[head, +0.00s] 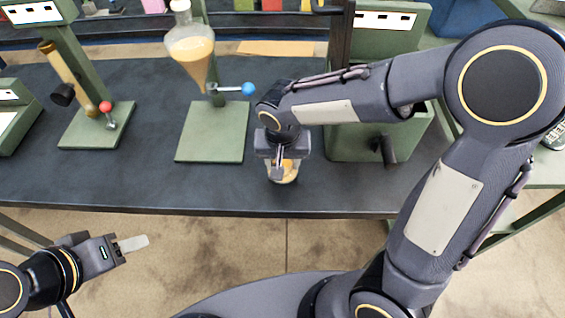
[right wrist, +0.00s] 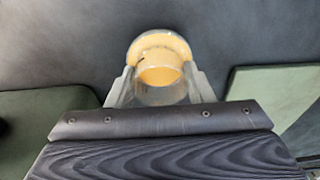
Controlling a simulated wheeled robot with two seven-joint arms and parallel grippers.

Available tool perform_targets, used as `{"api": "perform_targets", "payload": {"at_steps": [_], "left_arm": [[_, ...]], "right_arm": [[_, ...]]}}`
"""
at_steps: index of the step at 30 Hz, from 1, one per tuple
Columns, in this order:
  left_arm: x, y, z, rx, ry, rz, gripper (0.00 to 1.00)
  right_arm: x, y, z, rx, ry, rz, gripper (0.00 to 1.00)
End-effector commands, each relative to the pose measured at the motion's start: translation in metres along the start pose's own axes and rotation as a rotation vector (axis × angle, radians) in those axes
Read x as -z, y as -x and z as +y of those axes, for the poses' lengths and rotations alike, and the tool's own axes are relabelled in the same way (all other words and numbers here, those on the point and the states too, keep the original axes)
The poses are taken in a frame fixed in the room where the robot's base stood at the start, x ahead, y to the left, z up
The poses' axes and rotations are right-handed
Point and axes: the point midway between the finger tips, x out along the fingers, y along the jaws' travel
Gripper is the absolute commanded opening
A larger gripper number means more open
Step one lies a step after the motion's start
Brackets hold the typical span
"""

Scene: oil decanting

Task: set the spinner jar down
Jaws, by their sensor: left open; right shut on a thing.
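The spinner jar (head: 285,174) is a small clear vessel with orange-yellow contents. It is at the front part of the dark bench, right of the middle stand's base. My right gripper (head: 279,166) comes down over it and is shut on it. In the right wrist view the jar (right wrist: 160,62) sits between the two fingers (right wrist: 160,88), with the dark bench top behind it. I cannot tell whether its bottom touches the bench. My left gripper (head: 128,246) is open and empty, low at the left, in front of the bench and away from the jar.
A green stand (head: 212,135) holds a glass funnel (head: 192,50) with orange liquid and a blue-knobbed tap (head: 247,89). Another stand (head: 97,125) with a red knob is at left. A green machine with a dark crank (head: 384,150) is right of the jar. The bench (head: 150,180) is clear at front left.

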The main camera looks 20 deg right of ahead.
Motion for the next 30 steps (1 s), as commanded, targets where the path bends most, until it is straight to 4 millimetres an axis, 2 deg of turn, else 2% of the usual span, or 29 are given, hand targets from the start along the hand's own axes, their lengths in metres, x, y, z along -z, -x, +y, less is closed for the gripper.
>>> {"api": "perform_targets", "payload": {"at_steps": [3, 16, 17, 21, 30], "left_arm": [[0.000, -0.001, 0.000, 0.000, 0.000, 0.000, 0.47], [-0.002, -0.005, -0.002, 0.000, 0.000, 0.000, 0.47], [-0.002, -0.004, -0.002, 0.000, 0.000, 0.000, 0.47], [-0.002, -0.003, -0.002, 0.000, 0.000, 0.000, 0.47], [-0.001, -0.002, -0.001, 0.000, 0.000, 0.000, 0.47]], "right_arm": [[-0.003, -0.013, 0.000, -0.001, 0.001, -0.002, 0.22], [-0.003, -0.020, 0.000, 0.001, 0.000, 0.000, 0.22], [-0.003, -0.019, 0.000, 0.001, 0.000, 0.000, 0.50], [-0.003, -0.018, 0.000, 0.001, 0.000, 0.000, 0.68], [-0.003, -0.017, 0.000, 0.001, 0.000, 0.000, 0.69]]}}
